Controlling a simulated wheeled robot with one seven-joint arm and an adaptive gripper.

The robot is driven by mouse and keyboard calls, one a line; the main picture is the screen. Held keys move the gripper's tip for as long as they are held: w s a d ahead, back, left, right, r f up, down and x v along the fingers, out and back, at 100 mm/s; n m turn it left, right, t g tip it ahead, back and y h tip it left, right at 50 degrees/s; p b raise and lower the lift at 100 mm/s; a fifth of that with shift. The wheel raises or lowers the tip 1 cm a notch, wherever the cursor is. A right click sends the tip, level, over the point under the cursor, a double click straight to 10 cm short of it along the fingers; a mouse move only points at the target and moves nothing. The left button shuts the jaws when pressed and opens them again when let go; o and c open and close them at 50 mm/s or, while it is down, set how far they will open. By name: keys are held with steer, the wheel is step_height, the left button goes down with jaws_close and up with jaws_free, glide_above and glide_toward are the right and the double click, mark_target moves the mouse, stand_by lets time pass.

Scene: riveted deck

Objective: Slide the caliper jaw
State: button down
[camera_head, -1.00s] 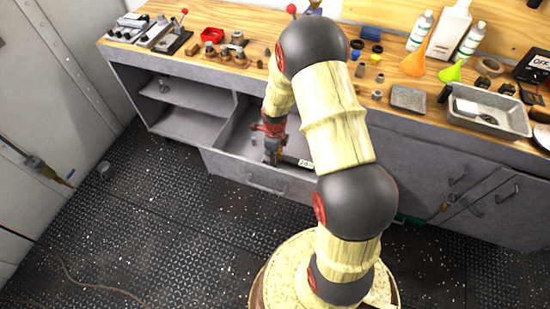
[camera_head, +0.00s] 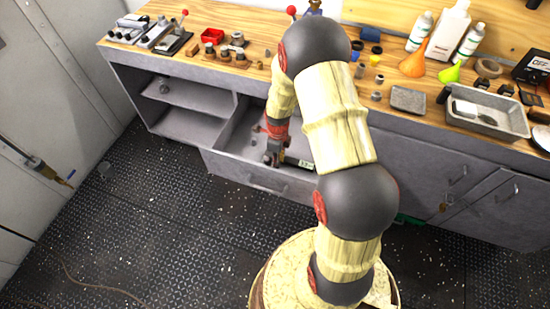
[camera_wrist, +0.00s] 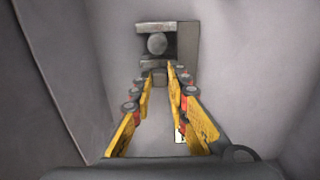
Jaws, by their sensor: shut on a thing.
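The caliper lies in the open drawer (camera_head: 235,170). Its pale display (camera_head: 305,164) shows just right of my gripper in the head view; the digits are too small to read surely. My gripper (camera_head: 271,156) reaches down into the drawer, with my arm hiding part of it. In the wrist view, the yellow fingers of my gripper (camera_wrist: 160,78) are closed in on a small grey piece of the caliper, its jaw (camera_wrist: 159,77). Grey metal caliper parts (camera_wrist: 188,42) with a round knob (camera_wrist: 157,43) show beyond the fingertips. Much of the caliper is hidden.
Drawer walls stand close on both sides of my gripper. The wooden bench (camera_head: 265,50) above holds a red bin (camera_head: 212,35), bottles, funnels and a grey tray (camera_head: 487,110). Open shelves (camera_head: 190,92) are left of the drawer. The floor in front is clear.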

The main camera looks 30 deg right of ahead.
mark_target(280, 168)
steer(key=shift+s+d, duration=0.35)
steer(key=shift+s, duration=0.15)
steer(key=c, duration=1.7)
jaws_free()
steer(key=shift+c, duration=0.2)
steer(key=shift+r, duration=0.15)
step_height(280, 168, up, 12)
steer(key=shift+f, duration=0.15)
